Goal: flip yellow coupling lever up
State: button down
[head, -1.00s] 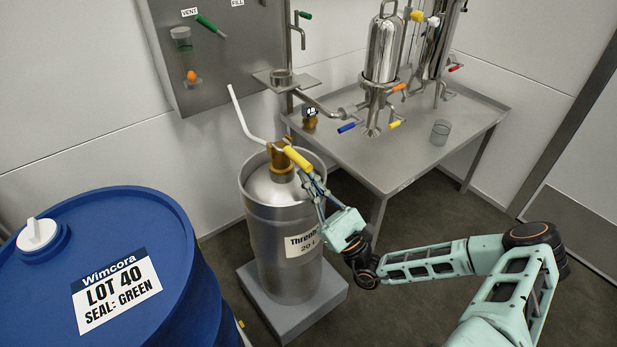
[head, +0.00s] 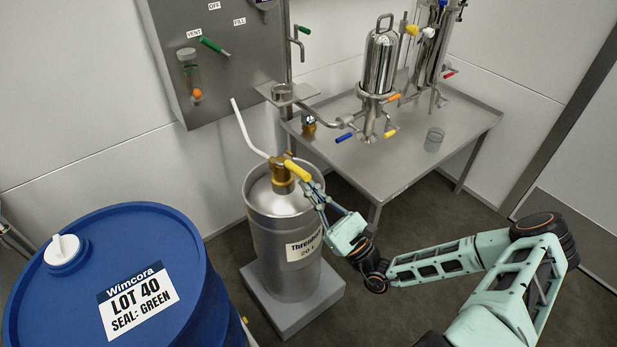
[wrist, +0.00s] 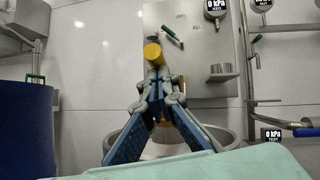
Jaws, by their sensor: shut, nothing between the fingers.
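The yellow coupling lever (head: 297,170) sits on the brass coupling (head: 282,181) on top of the steel keg (head: 285,240). It slopes outward and down to the right in the head view. My gripper (head: 309,187) is shut and empty, with its tips at the lever's outer end, just under it. In the wrist view the lever's round yellow end (wrist: 152,51) shows just above the fingertips (wrist: 157,76). I cannot tell whether they touch. The fingers hide most of the coupling in the wrist view.
A blue drum (head: 190,270) stands left of the keg. A steel table (head: 455,150) with vessels and coloured valve handles is behind right. A white hose (head: 246,130) rises from the coupling toward the wall panel (head: 240,75). Floor is open at front right.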

aim_at(309, 175)
jog(key=shift+s+r+m+g+h+p, duration=0.15)
jog(key=shift+r+g+h+p, duration=0.25)
jog(key=shift+r+p, duration=0.8)
jog(key=shift+w+r+m+g+h+p, duration=0.15)
jog(key=shift+r+h+p, duration=0.3)
jog(key=shift+p, duration=1.4)
jog(key=r+g+h+p, duration=0.1)
jog(key=p, duration=0.3)
jog(key=shift+r+p, duration=0.1)
jog(key=shift+p, duration=0.4)
jog(key=shift+w+a+r+p, duration=0.1)
jog(key=shift+r+p, duration=0.15)
jog(key=shift+p, duration=0.15)
